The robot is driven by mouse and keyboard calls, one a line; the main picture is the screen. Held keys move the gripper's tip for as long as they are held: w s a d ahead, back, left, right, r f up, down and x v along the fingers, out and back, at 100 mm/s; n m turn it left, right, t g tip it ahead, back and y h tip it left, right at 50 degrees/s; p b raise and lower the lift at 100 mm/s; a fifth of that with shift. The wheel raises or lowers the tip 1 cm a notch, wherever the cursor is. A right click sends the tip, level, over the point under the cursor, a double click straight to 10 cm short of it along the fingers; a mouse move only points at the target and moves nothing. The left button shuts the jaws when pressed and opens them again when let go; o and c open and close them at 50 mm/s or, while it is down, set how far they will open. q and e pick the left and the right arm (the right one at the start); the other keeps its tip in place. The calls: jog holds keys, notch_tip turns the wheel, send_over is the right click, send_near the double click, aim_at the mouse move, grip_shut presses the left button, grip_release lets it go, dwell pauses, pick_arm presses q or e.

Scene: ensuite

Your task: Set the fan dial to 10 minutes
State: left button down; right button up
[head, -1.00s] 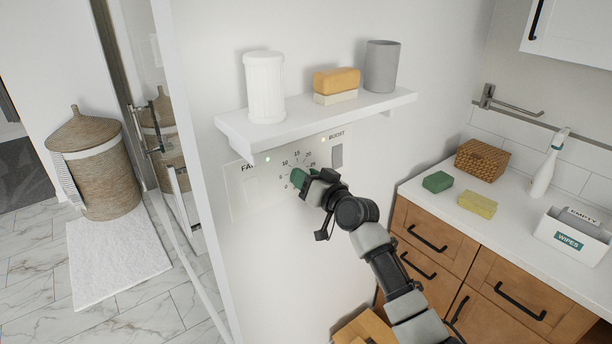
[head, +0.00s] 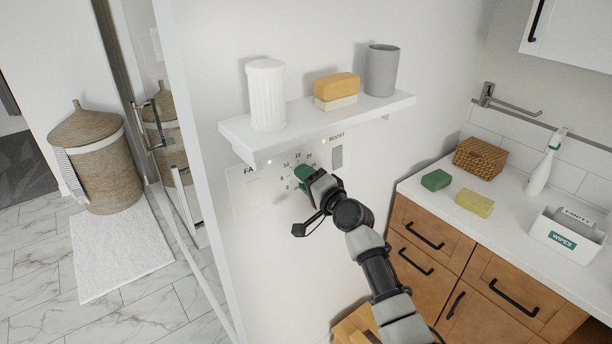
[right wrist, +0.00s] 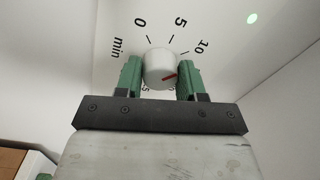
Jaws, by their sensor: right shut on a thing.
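The fan panel (head: 246,198) is on the white wall under a shelf, with printed minute marks. The 0 and 5 also show. In the head view my right gripper (head: 305,178) hides the dial and some numbers. My left gripper is not in view.
The shelf (head: 330,118) just above my gripper carries a white ribbed cup (head: 266,95), a soap block and a grey cup (head: 382,70). A boost switch (head: 337,157) is right of the dial. The counter with sponges and a basket is further right.

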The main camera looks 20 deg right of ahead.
jog(key=shift+m, duration=0.7)
jog(key=o, duration=0.9)
jog(key=shift+b+v, duration=0.6)
jog(key=shift+v, duration=4.85)
jog(key=shift+w+f, duration=0.1)
